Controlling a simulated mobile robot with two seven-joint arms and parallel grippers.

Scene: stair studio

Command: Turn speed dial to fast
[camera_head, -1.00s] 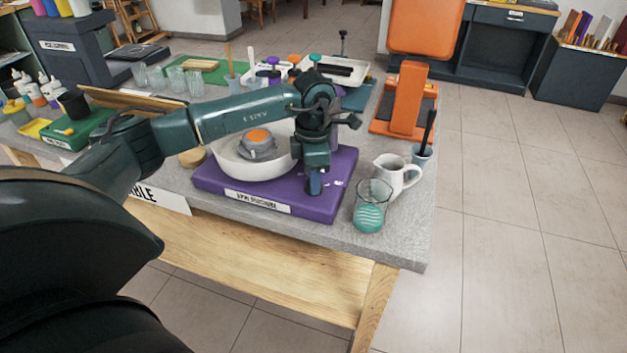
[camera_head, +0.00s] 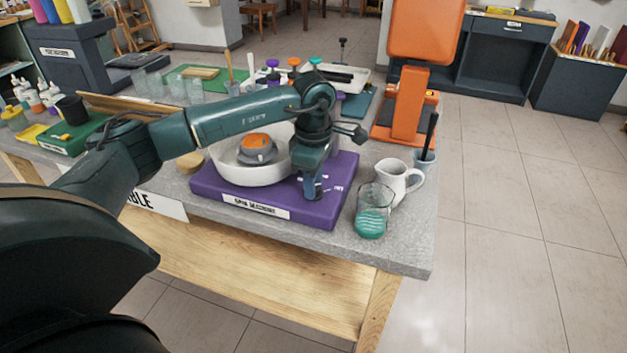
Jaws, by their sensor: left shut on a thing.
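The spin machine (camera_head: 207,186) is a purple base with a white label on its front, on the grey table. A white bowl (camera_head: 236,173) stands on it, with a grey and orange piece (camera_head: 256,148) inside. My left gripper (camera_head: 312,194) points down at the right part of the purple base, beside the bowl. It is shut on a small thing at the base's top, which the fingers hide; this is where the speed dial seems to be. Small white marks show on the base just right of the fingers. My right gripper is not in view.
A glass with teal liquid (camera_head: 371,222) and a white jug (camera_head: 397,180) stand close right of the base. A blue cup (camera_head: 424,160) and an orange stand (camera_head: 408,105) are behind them. Cups, a tray (camera_head: 340,75) and bottles fill the table's back. The front right corner is bare.

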